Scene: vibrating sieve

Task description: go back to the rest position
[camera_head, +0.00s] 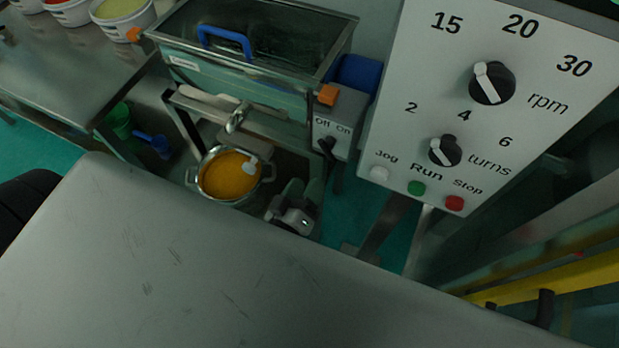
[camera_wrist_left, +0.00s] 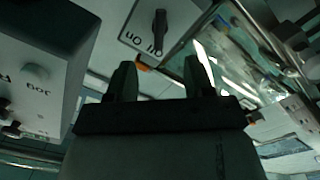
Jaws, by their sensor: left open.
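My left gripper (camera_head: 301,190) is open and empty, below the sieve's Off/On switch box (camera_head: 330,125) and right of the steel pot. In the left wrist view its two fingers (camera_wrist_left: 162,82) stand apart. They point toward the switch box, whose black knob (camera_wrist_left: 159,32) is ahead of them, with a visible gap. The left forearm is mostly hidden behind the large grey surface in the foreground of the head view. My right gripper is in neither view.
The vibrating sieve (camera_head: 190,72) has a clear lid with a blue handle. A pot (camera_head: 204,190) of orange material stands under its outlet. A control panel (camera_head: 395,110) with two dials and Jog, Run, Stop buttons is at the right. A steel table (camera_head: 75,70) with tubs is upper left.

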